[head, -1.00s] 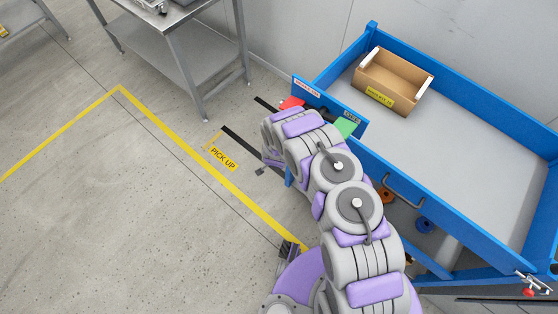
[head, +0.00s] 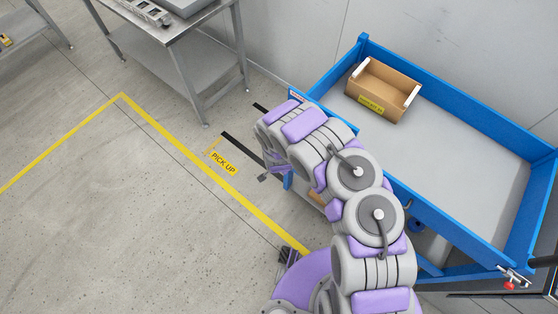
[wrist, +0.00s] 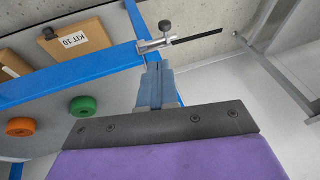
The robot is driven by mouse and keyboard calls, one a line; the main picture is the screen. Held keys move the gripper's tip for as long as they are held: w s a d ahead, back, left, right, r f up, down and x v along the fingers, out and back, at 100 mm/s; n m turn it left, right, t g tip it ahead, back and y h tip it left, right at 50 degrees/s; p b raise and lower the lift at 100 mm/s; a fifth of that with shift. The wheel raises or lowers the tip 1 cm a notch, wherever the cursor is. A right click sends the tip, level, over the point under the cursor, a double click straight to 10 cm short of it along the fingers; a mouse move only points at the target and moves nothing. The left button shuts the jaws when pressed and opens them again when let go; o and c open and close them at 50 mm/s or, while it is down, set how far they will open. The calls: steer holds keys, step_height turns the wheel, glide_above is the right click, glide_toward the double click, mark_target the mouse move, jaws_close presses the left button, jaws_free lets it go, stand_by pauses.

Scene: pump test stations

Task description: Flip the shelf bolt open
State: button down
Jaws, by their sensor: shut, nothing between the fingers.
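The shelf bolt (wrist: 160,43) is a silver barrel with dark grey knobs, at the edge of the blue cart frame in the wrist view. One knob (wrist: 165,27) stands up from the barrel. My gripper (wrist: 154,68) is shut and empty, its blue-grey fingertips just below the bolt in the picture; I cannot tell whether they touch it. A small dark piece (head: 262,178) sticks out left of the arm there, perhaps the bolt's knob.
The blue cart (head: 480,101) carries an open cardboard box (head: 383,90). Orange (wrist: 22,127) and green (wrist: 83,106) round parts show beside the fingers. A steel table (head: 180,60) stands at the upper left. A red-knobbed fitting (head: 512,279) sits at the cart's right corner. Floor at left is clear.

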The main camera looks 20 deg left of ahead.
steer(key=s+d+f+t+y+b, duration=0.1)
steer(key=s+d+f+y+b, duration=0.15)
steer(key=d, duration=0.25)
steer(key=a+b+x, duration=0.1)
steer(key=b+x, duration=0.3)
steer(key=x, duration=0.9)
steer(key=shift+a+r+h, duration=0.3)
steer(key=shift+a+h, duration=0.05)
steer(key=shift+h, duration=0.1)
